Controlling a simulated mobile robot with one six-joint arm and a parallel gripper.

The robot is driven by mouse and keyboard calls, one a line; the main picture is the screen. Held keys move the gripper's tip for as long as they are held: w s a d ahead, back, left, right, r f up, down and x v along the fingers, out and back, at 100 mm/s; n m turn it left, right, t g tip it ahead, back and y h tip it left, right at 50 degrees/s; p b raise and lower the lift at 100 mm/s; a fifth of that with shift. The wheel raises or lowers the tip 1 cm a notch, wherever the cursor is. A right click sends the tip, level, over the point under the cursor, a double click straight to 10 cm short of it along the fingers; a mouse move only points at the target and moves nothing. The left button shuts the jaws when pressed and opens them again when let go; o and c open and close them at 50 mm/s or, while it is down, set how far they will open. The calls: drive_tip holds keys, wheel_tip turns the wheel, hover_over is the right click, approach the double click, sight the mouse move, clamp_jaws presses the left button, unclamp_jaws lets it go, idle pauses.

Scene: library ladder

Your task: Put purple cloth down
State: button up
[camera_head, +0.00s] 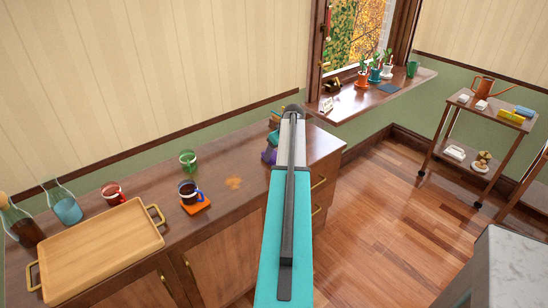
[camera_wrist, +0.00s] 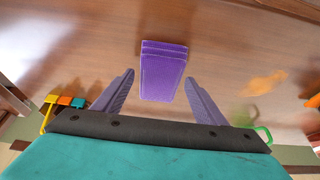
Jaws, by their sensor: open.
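The purple cloth (camera_wrist: 163,72) is a folded, layered block in the wrist view. It is on or just above the brown wooden counter top; I cannot tell if it lies flat. My gripper (camera_wrist: 159,78) is open, with one finger on each side of the cloth and a visible gap at both sides. In the head view a purple patch (camera_head: 269,156) shows beside my arm at the counter's right part; my arm hides most of that spot.
An orange-brown stain (camera_head: 233,183) marks the counter (camera_head: 150,205). A green mug (camera_head: 188,160), a red mug (camera_head: 113,193), a dark mug on an orange coaster (camera_head: 196,207), bottles (camera_head: 64,204) and a wooden tray (camera_head: 105,245) stand left. Small coloured items (camera_wrist: 63,102) lie nearby.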

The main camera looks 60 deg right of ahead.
drive_tip(key=b+v, duration=0.1)
drive_tip(key=v, duration=0.9)
drive_tip(key=shift+b, duration=0.3)
drive_tip(key=shift+s+f, duration=0.15)
idle(0.4)
